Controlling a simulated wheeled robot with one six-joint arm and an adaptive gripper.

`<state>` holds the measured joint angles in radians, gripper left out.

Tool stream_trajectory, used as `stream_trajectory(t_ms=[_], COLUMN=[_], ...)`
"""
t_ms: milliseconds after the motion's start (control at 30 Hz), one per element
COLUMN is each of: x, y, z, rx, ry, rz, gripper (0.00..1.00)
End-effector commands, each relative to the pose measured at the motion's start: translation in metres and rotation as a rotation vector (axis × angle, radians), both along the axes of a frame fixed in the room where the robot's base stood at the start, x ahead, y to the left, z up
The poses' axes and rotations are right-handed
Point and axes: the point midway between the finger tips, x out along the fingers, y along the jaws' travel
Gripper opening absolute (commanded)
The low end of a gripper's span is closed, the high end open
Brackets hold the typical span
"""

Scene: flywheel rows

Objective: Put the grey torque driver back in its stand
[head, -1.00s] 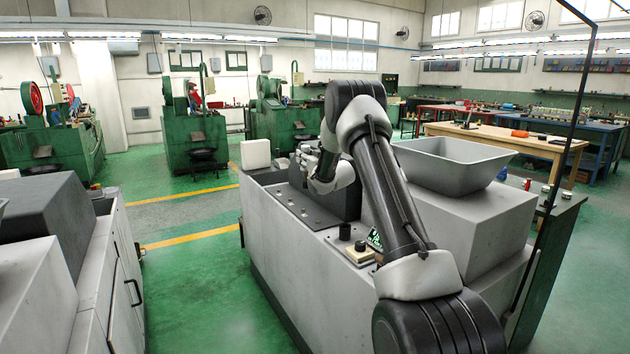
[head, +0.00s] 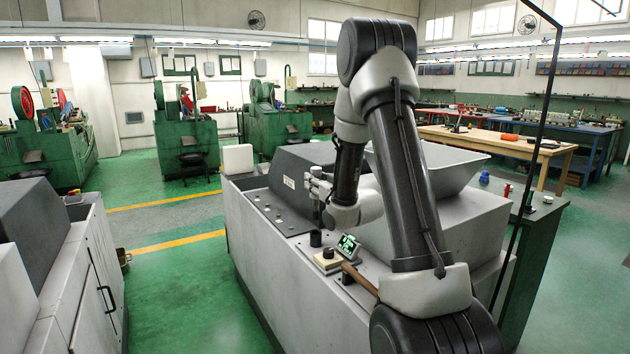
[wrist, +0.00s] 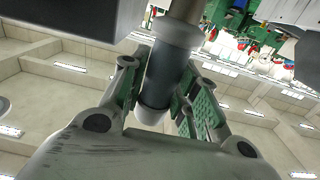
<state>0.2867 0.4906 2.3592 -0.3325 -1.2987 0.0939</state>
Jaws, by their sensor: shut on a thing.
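My gripper (head: 318,188) is above the front part of the grey machine top. In the wrist view its green-padded fingers are shut around the grey torque driver (wrist: 168,78), a dark grey cylinder with a lighter shaft. In the head view the driver (head: 317,212) hangs below the fingers, roughly upright and small. A short black cylinder (head: 315,238), which looks like the stand, is on the machine top just under the driver. I cannot tell whether the driver's lower end touches it.
Beside the black cylinder are a beige block with a black knob (head: 328,257), a small green-lit display (head: 347,246) and a brown wooden handle (head: 360,278). A dark sloped housing (head: 295,172) stands behind my gripper. A grey hopper (head: 440,165) is to the right.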

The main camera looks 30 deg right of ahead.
Motion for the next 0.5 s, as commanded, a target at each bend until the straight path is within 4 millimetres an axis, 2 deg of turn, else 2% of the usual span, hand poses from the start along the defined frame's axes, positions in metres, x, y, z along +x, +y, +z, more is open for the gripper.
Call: stream_trajectory(t_ms=[267, 500], x=[0.0, 0.0], y=[0.0, 0.0], z=[-0.004, -0.024], rx=[0.0, 0.001], ry=[0.0, 0.001], rz=[0.0, 0.0], gripper=[0.0, 0.0])
